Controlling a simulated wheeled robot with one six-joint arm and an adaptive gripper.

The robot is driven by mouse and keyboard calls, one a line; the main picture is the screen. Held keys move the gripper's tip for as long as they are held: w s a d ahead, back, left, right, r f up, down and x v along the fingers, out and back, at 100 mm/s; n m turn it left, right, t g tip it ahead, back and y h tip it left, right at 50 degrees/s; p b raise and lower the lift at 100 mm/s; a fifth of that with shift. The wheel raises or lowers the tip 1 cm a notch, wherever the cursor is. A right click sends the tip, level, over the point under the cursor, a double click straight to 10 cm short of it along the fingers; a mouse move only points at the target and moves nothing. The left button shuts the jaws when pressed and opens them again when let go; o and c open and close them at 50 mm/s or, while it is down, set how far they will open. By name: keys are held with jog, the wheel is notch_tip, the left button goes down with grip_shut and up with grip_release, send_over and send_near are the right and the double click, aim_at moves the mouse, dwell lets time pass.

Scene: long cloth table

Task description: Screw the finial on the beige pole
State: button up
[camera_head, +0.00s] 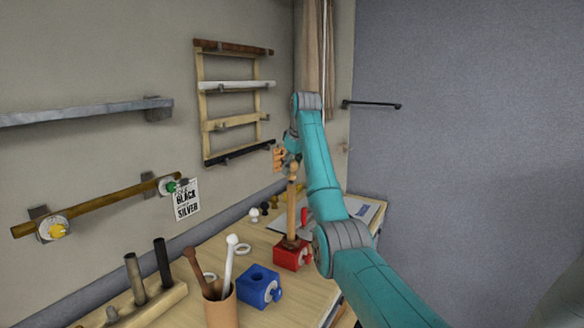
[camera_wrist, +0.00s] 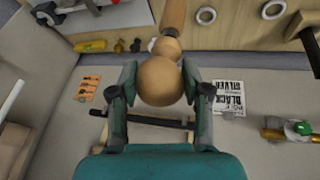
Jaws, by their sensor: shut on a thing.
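The beige pole (camera_head: 291,212) stands upright in a red clamp block (camera_head: 291,254) on the table. My gripper (camera_wrist: 157,88) is shut on a round wooden finial (camera_wrist: 158,80), with one finger on each side of the ball. The finial's narrower neck points at the end of the pole (camera_wrist: 173,14) in the wrist view. In the head view the finial (camera_head: 292,171) is at the pole's top, roughly in line with it. I cannot tell whether the two are touching or threaded together. My fingers are partly hidden by the arm in the head view.
A blue clamp block (camera_head: 258,286) and a cup (camera_head: 220,308) with brown and white poles stand nearer. A wooden holder (camera_head: 150,303) bears dark poles. Small finials and white rings (camera_head: 243,249) lie behind. Wall racks (camera_head: 232,86) and a black bracket (camera_head: 371,104) flank my arm.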

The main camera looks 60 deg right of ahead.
jog(key=shift+f, duration=0.75)
dwell(1.3)
jog(key=o, duration=1.2)
jog(key=shift+o, duration=0.2)
